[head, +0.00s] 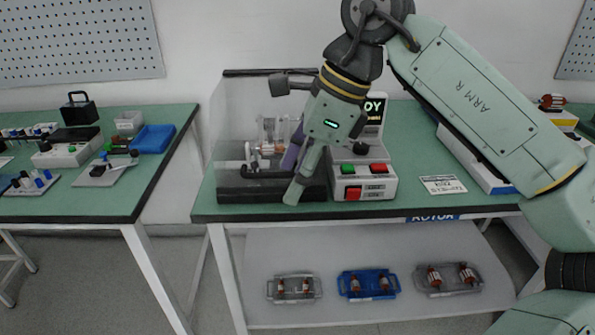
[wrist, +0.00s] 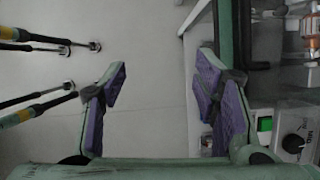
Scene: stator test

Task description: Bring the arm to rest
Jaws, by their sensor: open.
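My arm (head: 480,105) reaches in from the right and hangs over the middle bench. My gripper (head: 292,175) points down and to the left, in front of the test station with its clear guard (head: 232,115). In the wrist view my gripper (wrist: 160,78) has its two purple-padded fingers spread wide, with nothing between them but the pale floor beyond. The station's copper-wound part (head: 268,150) sits behind the gripper and is partly hidden. The station's display (head: 373,108) is partly covered by my gripper.
A control box (head: 365,185) with red and green buttons stands close right of my gripper. A white card (head: 443,184) lies farther right. The shelf below (head: 380,245) holds three trays of rotors. A left bench (head: 110,200) carries small parts and a blue bin (head: 153,139).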

